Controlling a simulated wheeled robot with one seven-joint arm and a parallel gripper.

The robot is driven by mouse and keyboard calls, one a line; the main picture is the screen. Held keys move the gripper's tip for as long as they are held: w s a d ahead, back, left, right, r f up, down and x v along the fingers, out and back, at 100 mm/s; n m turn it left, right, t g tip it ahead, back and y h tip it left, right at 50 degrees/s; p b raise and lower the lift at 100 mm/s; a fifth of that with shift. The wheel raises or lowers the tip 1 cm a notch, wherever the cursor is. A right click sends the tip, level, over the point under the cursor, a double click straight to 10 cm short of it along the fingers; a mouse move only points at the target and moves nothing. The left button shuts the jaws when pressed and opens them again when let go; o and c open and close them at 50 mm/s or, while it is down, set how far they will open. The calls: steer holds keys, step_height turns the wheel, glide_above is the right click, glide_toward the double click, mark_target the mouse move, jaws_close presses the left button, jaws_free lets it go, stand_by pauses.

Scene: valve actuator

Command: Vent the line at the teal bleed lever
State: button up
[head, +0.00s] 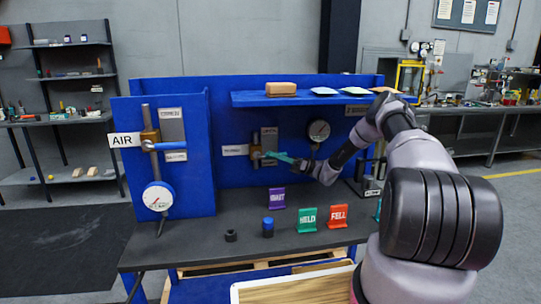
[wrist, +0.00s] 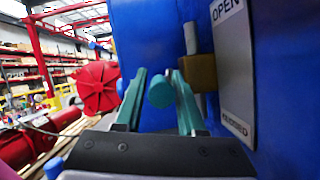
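The teal bleed lever (head: 271,155) is on the middle valve of the blue panel, beside a brass block (head: 256,152). In the wrist view the lever's round teal end (wrist: 161,90) lies between the two teal fingers of my gripper (wrist: 160,104). The fingers stand apart, with a gap on the left of the lever; the right finger is very close to it, and I cannot tell if they touch. The brass block (wrist: 198,72) and a plate (wrist: 234,70) reading OPEN at its top show at right. In the head view my gripper (head: 287,160) is at the lever.
Another gauge (head: 319,130) is close above my wrist. A blue shelf (head: 300,99) overhangs. Purple, green and red tags (head: 338,217) stand on the dark bench below.

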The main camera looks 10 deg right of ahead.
steer(key=shift+x, duration=1)
steer(key=shift+c, duration=0.3)
jaws_close()
stand_by(0.5)
